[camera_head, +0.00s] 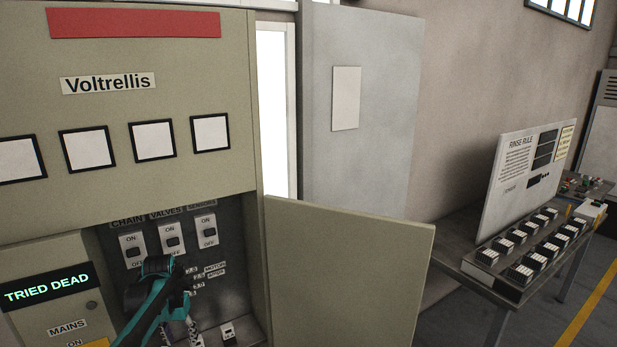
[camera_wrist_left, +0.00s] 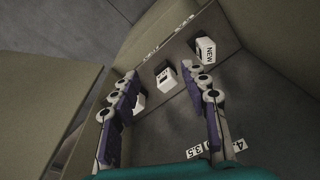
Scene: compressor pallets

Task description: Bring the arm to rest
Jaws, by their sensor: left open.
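My left arm (camera_head: 150,305), teal with a black wrist, reaches into the open lower bay of the Voltrellis cabinet (camera_head: 160,185). My left gripper (camera_wrist_left: 166,92) is open, its two jointed fingers spread apart inside the bay. A small white block with a dark face (camera_wrist_left: 165,78) shows between and beyond the fingertips, and nothing is held. A white block marked NEW (camera_wrist_left: 206,50) lies beyond the right finger. In the head view the fingers are partly hidden by my wrist, low in the bay. My right gripper is not in view.
Three ON/OFF switches (camera_head: 172,240) line the bay's back panel. The cabinet door (camera_head: 345,275) stands open to the right of my arm. A display reads TRIED DEAD (camera_head: 47,287) at left. A bench (camera_head: 455,255) with a RINSE RULE board (camera_head: 515,185) stands farther right.

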